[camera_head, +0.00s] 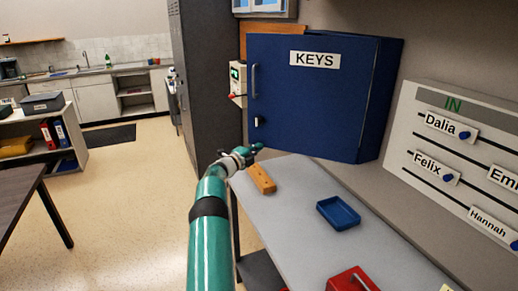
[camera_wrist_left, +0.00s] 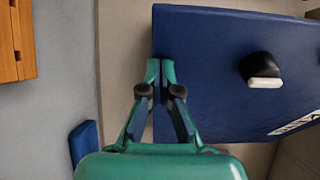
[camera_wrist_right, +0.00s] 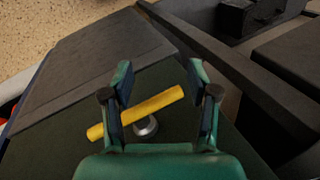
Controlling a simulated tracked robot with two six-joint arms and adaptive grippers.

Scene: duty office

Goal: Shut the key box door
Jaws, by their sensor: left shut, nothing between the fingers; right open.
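The blue key box (camera_head: 392,95) hangs on the wall in the head view. Its door (camera_head: 310,105) carries a KEYS label, a grey handle (camera_head: 254,81) and a dark lock (camera_head: 259,121) near the left edge. My left gripper (camera_head: 257,148) is shut and empty by the door's lower left corner. In the left wrist view its fingertips (camera_wrist_left: 161,66) overlap the blue door's edge; contact is unclear. My right gripper (camera_wrist_right: 161,82) is open and empty, seen only in its own wrist view.
Below the box, a grey counter (camera_head: 285,222) holds a wooden block (camera_head: 262,179), a blue tray (camera_head: 338,213) and a red object (camera_head: 352,280). A name board (camera_head: 455,150) stands right. A dark locker (camera_head: 208,80) stands left. Open floor (camera_head: 130,200) lies left of my arm.

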